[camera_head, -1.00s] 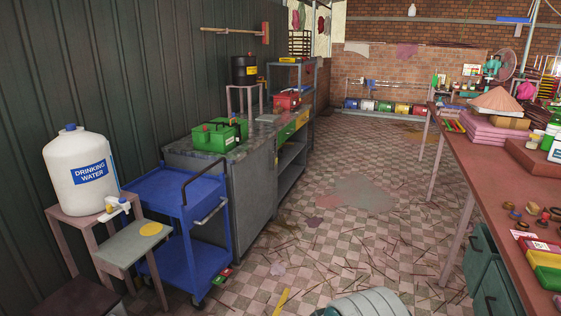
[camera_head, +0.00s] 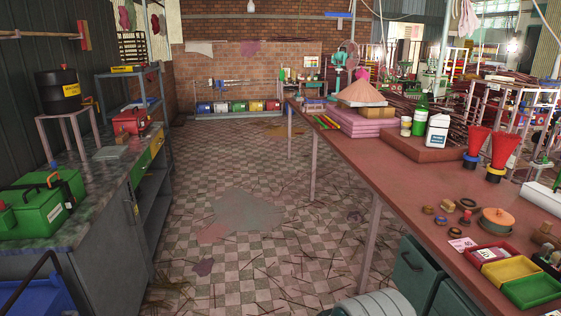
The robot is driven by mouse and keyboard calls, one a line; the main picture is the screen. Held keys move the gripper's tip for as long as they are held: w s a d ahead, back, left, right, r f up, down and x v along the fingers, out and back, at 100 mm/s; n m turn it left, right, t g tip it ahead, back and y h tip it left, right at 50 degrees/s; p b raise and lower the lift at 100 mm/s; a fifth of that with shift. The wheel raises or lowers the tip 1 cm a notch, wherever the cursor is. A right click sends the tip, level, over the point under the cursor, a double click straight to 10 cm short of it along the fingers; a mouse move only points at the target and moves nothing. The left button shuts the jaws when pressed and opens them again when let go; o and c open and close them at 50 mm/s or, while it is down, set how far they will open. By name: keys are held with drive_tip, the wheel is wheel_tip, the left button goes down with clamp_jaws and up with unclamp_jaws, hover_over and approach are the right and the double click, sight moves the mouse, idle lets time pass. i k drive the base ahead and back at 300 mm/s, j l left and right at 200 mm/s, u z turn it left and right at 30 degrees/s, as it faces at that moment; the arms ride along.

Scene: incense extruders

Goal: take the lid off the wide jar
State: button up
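A squat, round, wide pot with an orange-brown lid and a small knob on top (camera_head: 496,218) stands on the long red-brown table at the right. It looks like the wide jar, and its lid appears to be on. It is small in the picture, so its rim is not clear. My gripper is not in view; only a pale rounded part of my own body shows at the bottom edge.
The long table (camera_head: 400,180) carries several small rings (camera_head: 441,220), red, yellow and green trays (camera_head: 512,269), two red funnels (camera_head: 502,150) and bottles. Green drawers (camera_head: 415,268) stand below. The tiled aisle (camera_head: 245,255) is open, with scattered sticks. A workbench (camera_head: 95,190) lines the left.

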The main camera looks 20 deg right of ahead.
sight(499, 216)
drive_tip(key=i+l+z, duration=0.1)
drive_tip(key=i+z, duration=0.25)
drive_tip(key=i+j+z, duration=0.1)
drive_tip(key=i+z, duration=0.3)
drive_tip(key=i, duration=0.15)
drive_tip(key=i+j+z, duration=0.2)
drive_tip(key=i+z, duration=0.15)
drive_tip(key=i+l+z, duration=0.1)
drive_tip(key=i+z, duration=0.5)
drive_tip(key=z, duration=0.15)
drive_tip(key=i+j+z, duration=0.1)
drive_tip(key=i+z, duration=0.3)
drive_tip(key=i+j+z, duration=0.2)
drive_tip(key=z, duration=0.15)
drive_tip(key=i+j+z, duration=0.2)
drive_tip(key=i, duration=0.15)
